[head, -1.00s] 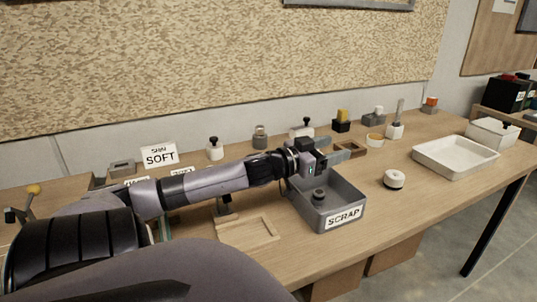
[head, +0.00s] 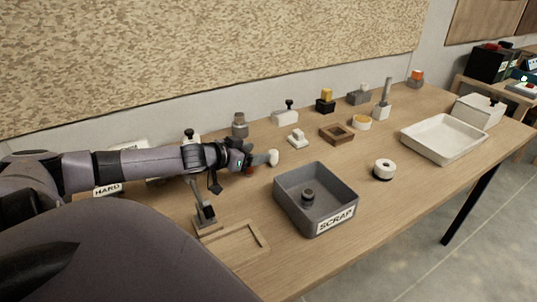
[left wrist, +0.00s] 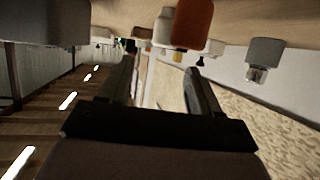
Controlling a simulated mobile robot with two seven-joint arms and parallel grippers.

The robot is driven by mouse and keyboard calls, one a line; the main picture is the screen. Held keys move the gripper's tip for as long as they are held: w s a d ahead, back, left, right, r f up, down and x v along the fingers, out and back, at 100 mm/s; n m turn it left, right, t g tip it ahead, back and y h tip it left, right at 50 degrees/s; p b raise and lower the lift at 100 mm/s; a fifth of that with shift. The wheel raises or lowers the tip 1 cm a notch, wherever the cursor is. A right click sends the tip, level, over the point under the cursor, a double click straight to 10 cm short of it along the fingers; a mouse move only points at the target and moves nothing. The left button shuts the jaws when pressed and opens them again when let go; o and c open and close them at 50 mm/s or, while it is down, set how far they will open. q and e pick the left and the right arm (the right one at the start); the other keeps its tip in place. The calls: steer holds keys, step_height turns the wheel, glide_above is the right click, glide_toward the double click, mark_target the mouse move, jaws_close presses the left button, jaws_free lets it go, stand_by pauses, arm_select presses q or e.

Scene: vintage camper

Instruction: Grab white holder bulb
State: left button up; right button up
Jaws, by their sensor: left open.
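My left gripper (head: 262,160) is open and reaches over the table from the left, its fingers seen edge-on in the head view. A small white rounded piece (head: 272,158) shows right at its fingertips, with a reddish-brown piece (head: 250,170) just below the gripper. The left wrist view looks inverted; a white piece (left wrist: 164,28) and an orange-red one (left wrist: 193,25) appear beyond the open fingers (left wrist: 160,80). I cannot tell for certain which white piece is the holder bulb. Nothing is visibly held. My right gripper is not in view.
A grey SCRAP bin (head: 340,180) with a dark knob inside stands right of the gripper. A wooden tray (head: 262,237) lies in front.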

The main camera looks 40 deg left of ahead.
mark_target(273, 159)
arm_select(q)
steer(key=shift+w+f, duration=0.25)
steer(key=shift+w, duration=0.4)
steer(key=shift+w+f, duration=0.1)
steer(key=shift+w, duration=0.05)
steer(key=shift+f+p+x, duration=0.15)
steer(key=shift+p+x, duration=0.05)
steer(key=shift+x, duration=1.05)
steer(key=shift+f+p+x, duration=0.15)
steer(key=shift+f+x, duration=0.05)
steer(key=shift+x, duration=1.05)
steer(key=shift+a, duration=0.15)
steer(key=shift+c, duration=0.3)
steer(key=c, duration=1)
